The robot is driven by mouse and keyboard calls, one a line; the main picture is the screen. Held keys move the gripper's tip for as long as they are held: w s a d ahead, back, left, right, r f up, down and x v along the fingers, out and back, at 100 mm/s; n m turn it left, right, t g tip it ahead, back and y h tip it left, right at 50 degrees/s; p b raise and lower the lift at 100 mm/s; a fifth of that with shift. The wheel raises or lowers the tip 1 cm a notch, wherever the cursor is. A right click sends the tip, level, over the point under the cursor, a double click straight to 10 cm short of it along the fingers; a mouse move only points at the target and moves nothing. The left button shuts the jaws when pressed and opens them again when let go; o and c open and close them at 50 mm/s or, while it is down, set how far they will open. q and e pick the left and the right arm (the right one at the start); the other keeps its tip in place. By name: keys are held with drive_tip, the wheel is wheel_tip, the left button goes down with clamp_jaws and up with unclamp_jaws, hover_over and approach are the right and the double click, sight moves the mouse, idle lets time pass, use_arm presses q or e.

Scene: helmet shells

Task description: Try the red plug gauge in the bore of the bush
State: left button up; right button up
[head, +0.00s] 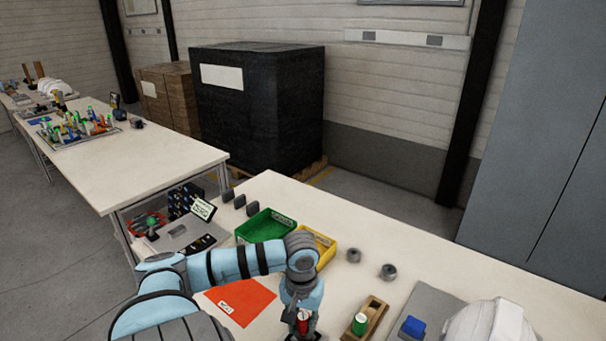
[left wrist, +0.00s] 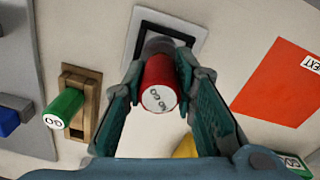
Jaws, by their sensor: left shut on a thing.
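My left gripper (head: 303,316) is shut on the red plug gauge (head: 303,325) near the bottom edge of the head view. In the left wrist view my left gripper (left wrist: 166,100) has its fingers on both sides of the red gauge (left wrist: 159,96), whose end is marked NO GO. A grey round part (left wrist: 158,45), which looks like the bush, lies just beyond the gauge inside a black square outline (left wrist: 142,27). The gauge covers the bore, so I cannot tell whether its tip is inside. My right gripper is not in view.
A green GO gauge (head: 360,324) sits in a wooden holder (head: 376,309). Beside it are a blue block (head: 412,326) on a grey plate and a white helmet shell (head: 490,322). Two grey rings (head: 388,272), green and yellow trays (head: 326,246) and a red sheet (head: 240,301) lie around.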

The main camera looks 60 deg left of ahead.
use_arm(q)
drive_tip(key=shift+f+b, duration=0.35)
drive_tip(key=shift+f, duration=0.55)
idle(0.6)
drive_tip(key=shift+r, duration=0.15)
idle(0.7)
drive_tip(key=shift+r+p, duration=2.95)
drive_tip(key=shift+p, duration=0.7)
